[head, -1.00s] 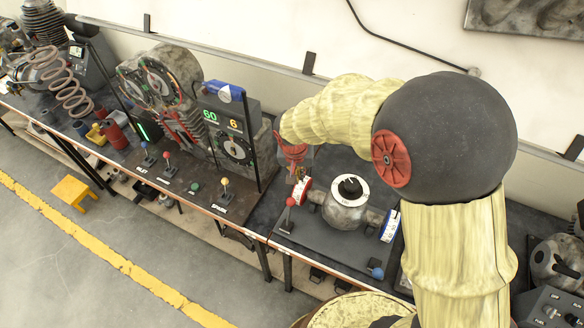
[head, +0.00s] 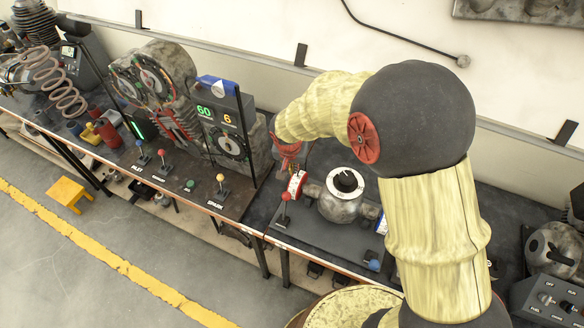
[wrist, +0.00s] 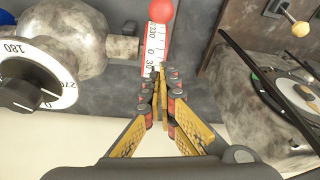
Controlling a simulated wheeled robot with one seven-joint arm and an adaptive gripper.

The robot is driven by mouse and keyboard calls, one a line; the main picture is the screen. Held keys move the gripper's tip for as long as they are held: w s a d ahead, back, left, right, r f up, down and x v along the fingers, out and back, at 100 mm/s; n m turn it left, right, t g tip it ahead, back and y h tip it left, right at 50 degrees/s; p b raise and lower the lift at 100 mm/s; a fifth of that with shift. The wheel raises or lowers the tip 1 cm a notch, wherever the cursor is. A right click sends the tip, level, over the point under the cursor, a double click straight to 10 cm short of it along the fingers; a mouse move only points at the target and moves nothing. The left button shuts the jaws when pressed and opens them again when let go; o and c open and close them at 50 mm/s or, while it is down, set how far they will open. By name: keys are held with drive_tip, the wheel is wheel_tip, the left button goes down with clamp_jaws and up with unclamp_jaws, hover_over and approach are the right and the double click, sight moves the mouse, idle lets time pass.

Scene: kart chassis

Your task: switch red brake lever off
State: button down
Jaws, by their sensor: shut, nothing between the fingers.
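The red brake lever (head: 285,197) has a red ball knob on a thin stem, at the front left of the dark plate with the round dial. Its red ball (wrist: 160,10) shows at the top edge of the wrist view; the stem is hidden there. My gripper (wrist: 160,72) is shut and empty. Its fingertips overlap the lower end of a white scale drum (wrist: 153,52) in the wrist view, with the red ball beyond. I cannot tell whether they touch the drum. In the head view my gripper (head: 291,168) is small and partly hidden, behind the lever.
A round machine with a white-rimmed black dial (head: 345,182) stands right of the lever. A blue knob (head: 374,265) sits at the plate's front right. A yellow-knobbed lever (head: 220,179) and the panel reading 60 and 6 (head: 222,117) stand to the left.

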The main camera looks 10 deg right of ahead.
sight(294, 177)
drive_tip(key=x, duration=0.6)
drive_tip(key=shift+s+f+b, duration=0.1)
drive_tip(key=shift+b, duration=0.3)
drive_tip(key=s, duration=0.1)
drive_tip(key=s+a, duration=0.1)
drive_tip(key=s, duration=0.1)
drive_tip(key=shift+a+r, duration=0.15)
drive_tip(key=shift+r, duration=0.25)
drive_tip(key=shift+s+a, duration=0.15)
drive_tip(key=shift+s, duration=0.25)
drive_tip(key=shift+a+f+b, duration=0.1)
drive_tip(key=shift+b, duration=0.6)
